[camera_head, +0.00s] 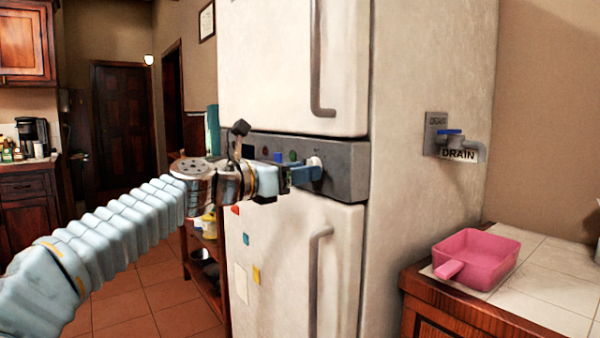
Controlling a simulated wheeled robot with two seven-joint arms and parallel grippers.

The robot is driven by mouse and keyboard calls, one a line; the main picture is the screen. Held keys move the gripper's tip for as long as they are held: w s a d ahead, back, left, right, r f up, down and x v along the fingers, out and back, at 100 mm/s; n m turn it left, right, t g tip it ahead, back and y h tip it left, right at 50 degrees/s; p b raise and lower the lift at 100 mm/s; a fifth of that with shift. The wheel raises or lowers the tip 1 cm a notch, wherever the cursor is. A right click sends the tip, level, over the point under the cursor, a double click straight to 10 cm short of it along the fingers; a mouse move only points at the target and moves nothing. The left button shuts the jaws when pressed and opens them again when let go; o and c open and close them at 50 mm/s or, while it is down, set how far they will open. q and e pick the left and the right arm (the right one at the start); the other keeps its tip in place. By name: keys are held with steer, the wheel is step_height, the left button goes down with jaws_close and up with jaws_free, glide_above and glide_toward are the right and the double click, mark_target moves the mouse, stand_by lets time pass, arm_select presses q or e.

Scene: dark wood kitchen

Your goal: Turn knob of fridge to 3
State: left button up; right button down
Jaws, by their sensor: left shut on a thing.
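The white fridge (290,70) stands in the middle of the head view. A grey control panel (346,180) runs between its upper and lower doors. A small pale knob (315,162) sits near the right end of the panel. My left gripper (311,173) reaches in from the left and is shut on the knob. The gripper covers part of the knob, and I cannot read its number or setting. My right gripper is not in view.
A vertical handle (318,60) is on the upper door and another (316,280) on the lower door. At right, a pink pan (478,257) rests on a tiled counter (550,285). A shelf (203,262) stands left of the fridge.

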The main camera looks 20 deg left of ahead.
arm_select(q)
steer(key=shift+w+r+m+b, duration=0.15)
steer(key=shift+m+b, duration=1.7)
steer(key=shift+m, duration=5.55)
steer(key=shift+s+r+m+b, duration=0.15)
steer(key=shift+m+b, duration=1.7)
steer(key=shift+m, duration=5.55)
steer(key=shift+w, duration=0.1)
steer(key=o, duration=1)
steer(key=shift+a+r, duration=0.1)
steer(key=shift+r, duration=0.05)
